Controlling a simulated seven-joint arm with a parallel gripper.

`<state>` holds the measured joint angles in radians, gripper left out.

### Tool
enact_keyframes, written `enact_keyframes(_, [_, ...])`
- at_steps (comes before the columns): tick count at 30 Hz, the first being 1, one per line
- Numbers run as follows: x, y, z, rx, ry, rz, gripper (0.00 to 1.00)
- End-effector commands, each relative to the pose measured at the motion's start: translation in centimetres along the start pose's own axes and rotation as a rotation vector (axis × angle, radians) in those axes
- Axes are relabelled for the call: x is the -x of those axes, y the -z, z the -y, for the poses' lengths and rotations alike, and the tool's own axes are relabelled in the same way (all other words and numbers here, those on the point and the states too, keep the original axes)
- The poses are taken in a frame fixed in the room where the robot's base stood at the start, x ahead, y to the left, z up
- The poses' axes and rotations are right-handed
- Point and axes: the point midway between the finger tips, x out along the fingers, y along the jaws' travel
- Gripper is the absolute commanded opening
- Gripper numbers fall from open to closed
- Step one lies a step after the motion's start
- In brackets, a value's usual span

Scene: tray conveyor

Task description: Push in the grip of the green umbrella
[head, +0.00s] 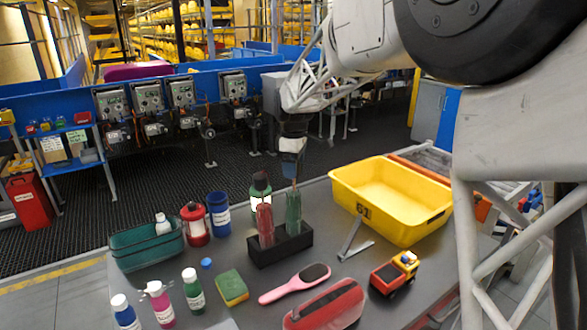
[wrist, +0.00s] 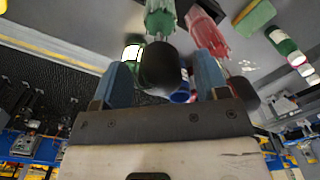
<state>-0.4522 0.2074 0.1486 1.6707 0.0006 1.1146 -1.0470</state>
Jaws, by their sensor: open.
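The green umbrella (head: 293,213) stands upright in a black holder (head: 282,246), beside a red umbrella (head: 265,226). A thin shaft shows above its green cloth and runs up to my gripper (head: 292,148). In the wrist view the green cloth (wrist: 160,18) is at the top and its black grip (wrist: 160,68) lies between the two blue fingers of my gripper (wrist: 163,78). The fingers are open, with gaps beside the grip. The red umbrella (wrist: 208,36) shows just right of it. In the head view the green umbrella's grip is hidden by my gripper.
A yellow bin (head: 430,222) stands to the right of the holder. A green bottle (head: 260,190), a blue can (head: 219,214) and a red can (head: 195,224) stand close behind and left. A brush (head: 295,284), a sponge (head: 232,288) and a toy truck (head: 394,273) lie in front.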

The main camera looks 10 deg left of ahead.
Motion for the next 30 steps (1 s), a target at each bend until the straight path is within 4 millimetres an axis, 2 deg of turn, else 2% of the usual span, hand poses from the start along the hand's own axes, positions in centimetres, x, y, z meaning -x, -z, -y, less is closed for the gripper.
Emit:
enact_keyframes(5, [-0.84, -0.01, 0.01, 0.000, 0.000, 0.000, 0.68])
enact_keyframes(14, [-0.90, 0.00, 0.01, 0.000, 0.000, 0.000, 0.66])
enact_keyframes(27, [-0.88, 0.00, 0.01, 0.000, 0.000, 0.000, 0.00])
enact_keyframes(30, [-1.13, -0.01, 0.01, 0.000, 0.000, 0.000, 0.00])
